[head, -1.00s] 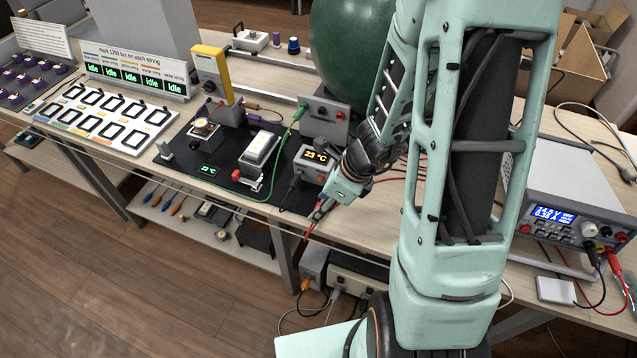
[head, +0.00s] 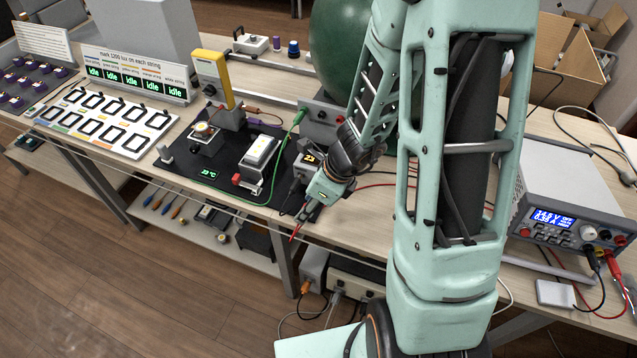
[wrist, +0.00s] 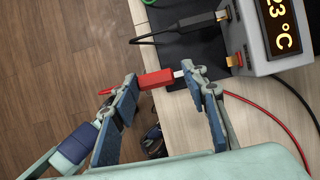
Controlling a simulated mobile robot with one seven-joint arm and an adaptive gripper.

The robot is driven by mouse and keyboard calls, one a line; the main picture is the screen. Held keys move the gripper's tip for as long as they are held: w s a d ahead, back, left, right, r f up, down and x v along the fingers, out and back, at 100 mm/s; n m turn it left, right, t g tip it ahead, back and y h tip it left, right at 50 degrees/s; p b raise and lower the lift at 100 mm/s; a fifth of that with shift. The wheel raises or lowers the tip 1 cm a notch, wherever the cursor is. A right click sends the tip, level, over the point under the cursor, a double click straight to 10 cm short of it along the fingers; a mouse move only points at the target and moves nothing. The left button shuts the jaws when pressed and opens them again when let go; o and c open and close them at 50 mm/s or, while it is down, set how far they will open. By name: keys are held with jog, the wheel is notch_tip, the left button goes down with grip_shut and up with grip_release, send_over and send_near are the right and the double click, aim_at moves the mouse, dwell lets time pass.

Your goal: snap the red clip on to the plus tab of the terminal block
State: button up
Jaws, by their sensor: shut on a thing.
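My gripper (wrist: 158,84) is shut on the red clip (wrist: 155,78), which lies crosswise between the fingertips with a pale metal end toward the right. The clip is over the bench's front edge, apart from the grey display box (wrist: 258,42) reading 23 °C. A tab with a red-orange base (wrist: 234,60) sticks out of that box, right of the clip; I cannot read a plus mark. A black clip (wrist: 192,25) sits at the tab above it.
A red lead and a black lead cross the bench (wrist: 270,110) at the right in the wrist view. A black mat (head: 215,185) holds a white-topped block (head: 259,151) and a green lead. A power supply (head: 560,205) stands at the right. Open floor lies at the left.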

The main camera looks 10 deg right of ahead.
jog(key=shift+w+d+p, duration=0.4)
jog(key=shift+w+d, duration=0.2)
jog(key=shift+w, duration=0.2)
jog(key=shift+w+d+p, duration=0.4)
jog(key=shift+w+d, duration=0.15)
jog(key=shift+w, duration=0.25)
jog(key=o, duration=0.6)
jog(key=shift+c, duration=0.2)
grip_shut()
